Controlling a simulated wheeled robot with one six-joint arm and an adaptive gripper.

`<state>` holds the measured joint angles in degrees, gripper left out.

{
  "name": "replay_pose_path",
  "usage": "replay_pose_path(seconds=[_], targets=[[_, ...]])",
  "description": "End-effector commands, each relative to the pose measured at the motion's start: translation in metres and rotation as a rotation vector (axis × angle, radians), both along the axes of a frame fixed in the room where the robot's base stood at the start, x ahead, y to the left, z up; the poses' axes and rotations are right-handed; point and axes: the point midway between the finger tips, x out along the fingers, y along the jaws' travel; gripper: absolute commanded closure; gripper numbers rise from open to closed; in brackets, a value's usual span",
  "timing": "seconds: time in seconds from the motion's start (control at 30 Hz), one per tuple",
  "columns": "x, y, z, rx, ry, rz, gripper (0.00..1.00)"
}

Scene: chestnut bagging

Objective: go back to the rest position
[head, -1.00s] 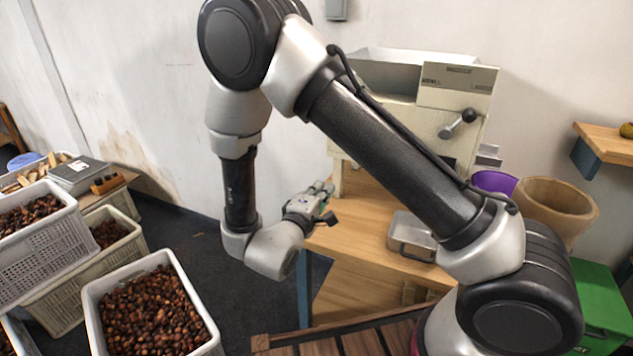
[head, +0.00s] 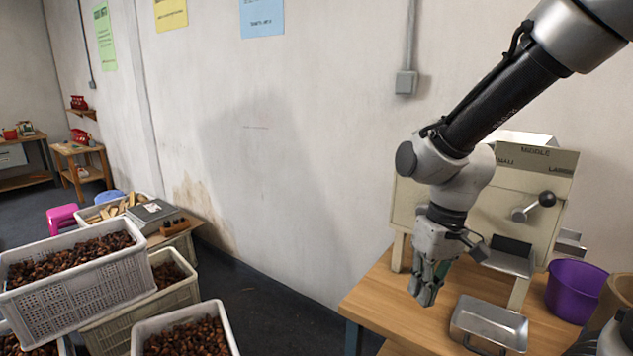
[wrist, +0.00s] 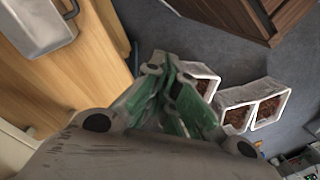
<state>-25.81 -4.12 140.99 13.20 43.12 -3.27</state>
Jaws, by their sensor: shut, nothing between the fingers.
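My gripper (head: 428,287) hangs fingers down over the left part of the wooden table (head: 390,305), in front of the cream sorting machine. Its fingers are shut and hold nothing. In the wrist view the green-sided fingers of my gripper (wrist: 168,75) meet at their tips, with the table's edge to their left and dark floor beyond. My arm reaches in from the upper right of the head view.
A metal tray (head: 488,325) lies on the table right of my gripper. The cream machine (head: 525,185) stands behind, with a purple bucket (head: 575,290) beside it. Crates of chestnuts (head: 75,280) stand at the left. Dark floor lies between crates and table.

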Motion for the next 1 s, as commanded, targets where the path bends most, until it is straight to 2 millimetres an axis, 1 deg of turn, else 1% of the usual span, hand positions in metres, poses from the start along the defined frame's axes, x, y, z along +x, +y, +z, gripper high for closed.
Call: replay_pose_path(seconds=[0.03,0.07,0.1,0.2,0.3,0.33,0.4,0.5,0.57,0.7,1.0], targets=[[-0.010,-0.026,0.021,-0.021,-0.013,-0.031,1.00],[-0.016,-0.041,0.032,-0.038,-0.019,-0.048,1.00],[-0.024,-0.060,0.045,-0.059,-0.034,-0.069,1.00],[-0.042,-0.102,0.075,-0.097,-0.105,-0.120,1.00],[-0.052,-0.131,0.099,-0.105,-0.219,-0.190,1.00],[-0.055,-0.137,0.105,-0.103,-0.249,-0.212,1.00],[-0.062,-0.147,0.118,-0.092,-0.313,-0.265,1.00],[-0.069,-0.158,0.132,-0.086,-0.378,-0.324,1.00],[-0.072,-0.164,0.137,-0.086,-0.401,-0.350,1.00],[-0.073,-0.168,0.137,-0.089,-0.401,-0.370,1.00],[-0.072,-0.167,0.137,-0.088,-0.401,-0.367,1.00]])
